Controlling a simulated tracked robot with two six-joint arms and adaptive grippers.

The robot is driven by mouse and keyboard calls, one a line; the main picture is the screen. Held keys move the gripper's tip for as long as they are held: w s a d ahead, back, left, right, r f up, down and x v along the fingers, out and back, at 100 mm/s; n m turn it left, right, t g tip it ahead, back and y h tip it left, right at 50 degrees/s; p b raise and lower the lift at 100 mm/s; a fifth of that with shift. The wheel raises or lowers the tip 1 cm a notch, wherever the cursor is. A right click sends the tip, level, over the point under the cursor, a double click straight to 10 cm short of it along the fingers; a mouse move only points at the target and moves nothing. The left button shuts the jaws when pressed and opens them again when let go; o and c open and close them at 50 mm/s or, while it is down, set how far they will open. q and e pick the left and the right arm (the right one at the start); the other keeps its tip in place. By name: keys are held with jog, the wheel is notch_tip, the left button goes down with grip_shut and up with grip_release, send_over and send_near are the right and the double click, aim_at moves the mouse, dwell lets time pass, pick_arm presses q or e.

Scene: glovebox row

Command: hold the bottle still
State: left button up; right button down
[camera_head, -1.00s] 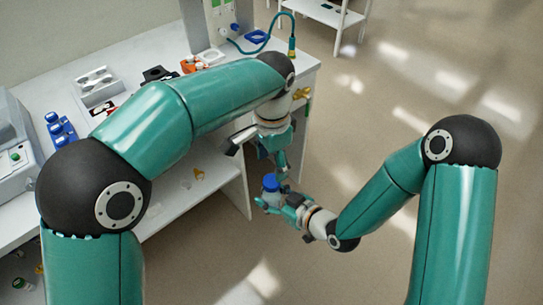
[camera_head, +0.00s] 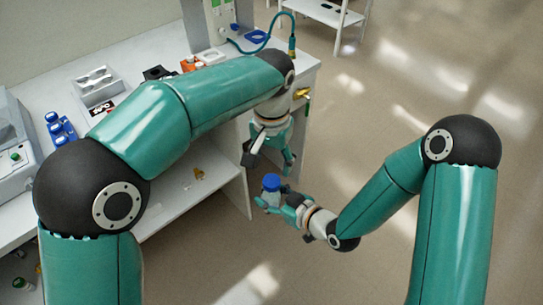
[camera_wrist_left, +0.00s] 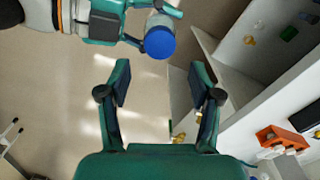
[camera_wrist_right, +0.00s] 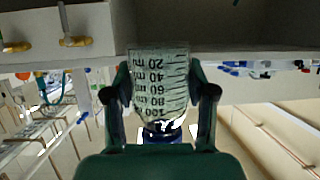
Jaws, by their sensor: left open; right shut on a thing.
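The bottle is clear with volume marks and a blue cap (camera_head: 271,182). My right gripper (camera_head: 277,202) is shut on the bottle and holds it in the air beside the bench. In the right wrist view the marked bottle body (camera_wrist_right: 158,80) stands between both fingers, cap end toward the palm side. My left gripper (camera_head: 270,158) is open and empty, just above the bottle in the head view. In the left wrist view the blue cap (camera_wrist_left: 160,43) lies beyond the open fingertips, apart from them.
The white bench (camera_head: 143,52) runs along the left. It carries a grey tray (camera_head: 96,88), blue-capped bottles (camera_head: 58,127) and an orange rack (camera_head: 191,64). A lower shelf (camera_head: 190,197) is under it. The floor (camera_head: 400,90) to the right is open.

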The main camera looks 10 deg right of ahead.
aim_at(271, 180)
pick_arm(q)
jog(key=shift+f, duration=3.55)
jog(key=c, duration=1.2)
jog(key=m, duration=0.5)
jog(key=o, duration=1.4)
jog(key=shift+c, duration=0.2)
notch_tip(271, 180, up, 12)
